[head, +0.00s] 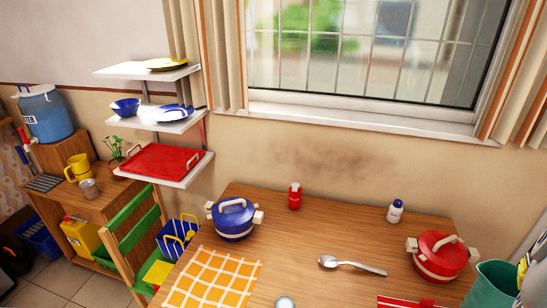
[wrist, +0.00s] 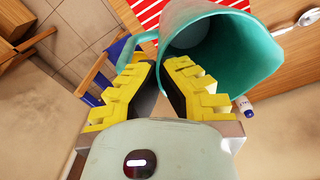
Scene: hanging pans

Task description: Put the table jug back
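The teal jug (head: 487,287) is at the lower right of the head view, in front of the table's right part, its base cut off by the frame. In the wrist view the jug (wrist: 245,50) fills the upper right, its open mouth facing the camera and its curved handle at the left. My gripper (wrist: 160,72) has its yellow fingers angled together at the jug's near side, with a narrow gap between the tips. It seems closed on the jug there; the exact contact is hidden. A yellow jug (head: 77,167) stands on the wooden cabinet at the left.
The wooden table (head: 300,240) holds a blue pot (head: 233,222), a red pot (head: 438,258), a spoon (head: 350,265), a red bottle (head: 294,196), a white bottle (head: 395,210) and a checked cloth (head: 212,280). A green chair (head: 135,235) stands left. Wall shelves (head: 150,70) hold dishes.

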